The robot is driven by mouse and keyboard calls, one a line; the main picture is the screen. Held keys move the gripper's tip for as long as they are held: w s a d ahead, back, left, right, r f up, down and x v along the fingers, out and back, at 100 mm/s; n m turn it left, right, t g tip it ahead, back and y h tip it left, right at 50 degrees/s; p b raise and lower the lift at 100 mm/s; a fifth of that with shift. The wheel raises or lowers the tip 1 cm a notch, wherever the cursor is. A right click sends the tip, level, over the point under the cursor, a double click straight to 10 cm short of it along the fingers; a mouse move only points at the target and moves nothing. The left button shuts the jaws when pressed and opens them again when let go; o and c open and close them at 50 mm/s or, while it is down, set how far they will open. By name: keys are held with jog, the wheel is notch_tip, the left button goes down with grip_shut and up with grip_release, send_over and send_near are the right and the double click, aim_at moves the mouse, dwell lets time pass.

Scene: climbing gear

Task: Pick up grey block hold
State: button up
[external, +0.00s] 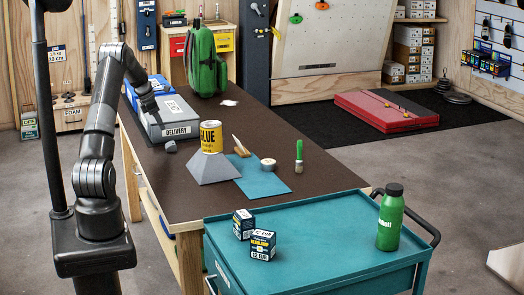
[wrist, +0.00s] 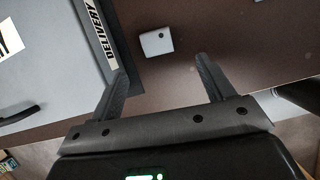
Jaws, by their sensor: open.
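The grey block hold (external: 170,146) is a small grey block on the brown table, just in front of the delivery box. In the wrist view the block hold (wrist: 157,41) shows a small dark hole in its top and lies beyond the fingertips, roughly between their lines. My gripper (wrist: 162,68) is open and empty, its fingers apart and not touching the block. In the external view my gripper (external: 150,107) hangs over the delivery box area, above and left of the block.
The grey delivery box (external: 168,122) stands close to the block; in the wrist view my left finger overlaps its edge. A grey pyramid (external: 215,168) with a yellow glue can (external: 210,137) stands to the right. A teal cart (external: 310,235) adjoins the table (external: 290,125).

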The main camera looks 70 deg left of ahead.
send_over(170, 143)
jog(key=s, duration=0.2)
jog(key=f, duration=0.5)
jog(key=shift+s+d, duration=0.1)
jog(key=shift+d, duration=0.25)
jog(key=shift+a+x, duration=0.15)
jog(key=shift+x, duration=1.25)
jog(key=shift+a+x, duration=0.2)
jog(key=shift+x, duration=1.15)
jog(key=shift+c, duration=0.4)
jog(key=c, duration=1)
jog(key=shift+r, duration=0.1)
